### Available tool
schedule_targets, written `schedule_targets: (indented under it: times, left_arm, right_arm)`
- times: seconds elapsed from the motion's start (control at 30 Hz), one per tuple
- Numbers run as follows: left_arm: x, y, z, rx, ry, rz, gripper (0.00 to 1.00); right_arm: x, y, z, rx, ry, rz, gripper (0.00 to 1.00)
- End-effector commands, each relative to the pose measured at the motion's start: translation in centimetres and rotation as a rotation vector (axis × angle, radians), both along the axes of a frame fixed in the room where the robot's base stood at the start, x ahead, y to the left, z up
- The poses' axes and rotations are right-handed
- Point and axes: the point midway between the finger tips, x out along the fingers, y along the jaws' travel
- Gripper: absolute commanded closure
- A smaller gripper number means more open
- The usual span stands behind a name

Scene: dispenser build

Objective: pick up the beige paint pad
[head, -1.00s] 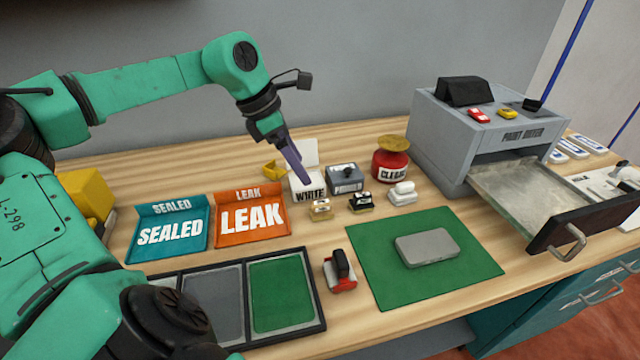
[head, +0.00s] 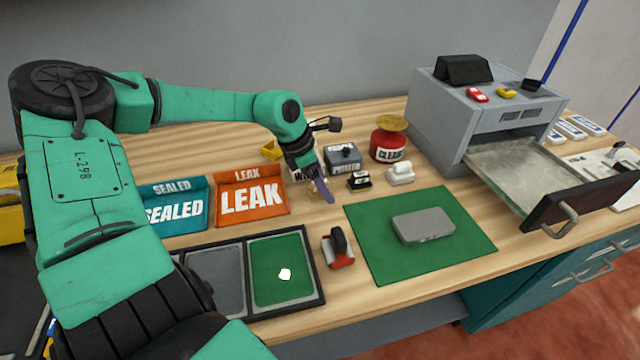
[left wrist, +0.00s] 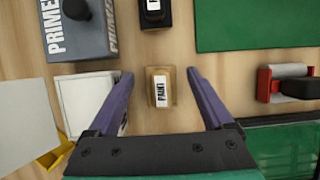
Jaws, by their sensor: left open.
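The beige paint pad (left wrist: 161,88) is a small block with a white "PAINT" label. In the left wrist view it stands on the wooden bench between the two purple fingers of my left gripper (left wrist: 160,85), with a gap on each side. The gripper is open and empty. In the head view the left gripper (head: 326,192) points down at the pad (head: 313,186), which it partly hides. My right gripper is not in view.
Close by are a black pad (head: 359,180), a white pad (head: 400,174) and the grey primer box (head: 343,158). The open drawer (head: 590,207) juts out at right.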

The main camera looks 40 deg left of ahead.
Motion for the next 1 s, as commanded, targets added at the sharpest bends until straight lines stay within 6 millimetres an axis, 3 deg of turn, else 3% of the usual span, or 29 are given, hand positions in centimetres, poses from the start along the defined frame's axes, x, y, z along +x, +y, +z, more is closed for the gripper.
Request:
schedule_targets:
  times: [0.2, 0.4, 0.43, 0.77, 0.87, 1.0]
  left_arm:
    - [0.1, 0.0, -0.1, 0.0, -0.001, 0.0, 0.15]
    - [0.1, 0.0, 0.0, 0.0, -0.001, 0.0, 0.92]
    - [0.1, 0.0, 0.0, 0.0, -0.001, 0.0, 1.0]
    - [0.1, 0.0, 0.5, 0.0, -0.002, 0.0, 1.0]
    - [0.2, 0.0, 1.7, 0.0, -0.005, 0.0, 1.0]
    - [0.2, 0.0, 5.5, 0.002, -0.01, 0.001, 1.0]
  right_arm:
    - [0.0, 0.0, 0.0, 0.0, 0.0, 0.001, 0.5]
    - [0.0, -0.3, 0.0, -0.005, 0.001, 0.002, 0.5]
    - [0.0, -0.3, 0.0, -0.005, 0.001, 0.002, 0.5]
    - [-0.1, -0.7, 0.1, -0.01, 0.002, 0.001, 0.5]
    - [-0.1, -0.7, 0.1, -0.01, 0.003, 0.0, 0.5]
    - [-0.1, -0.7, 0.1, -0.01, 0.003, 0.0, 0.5]
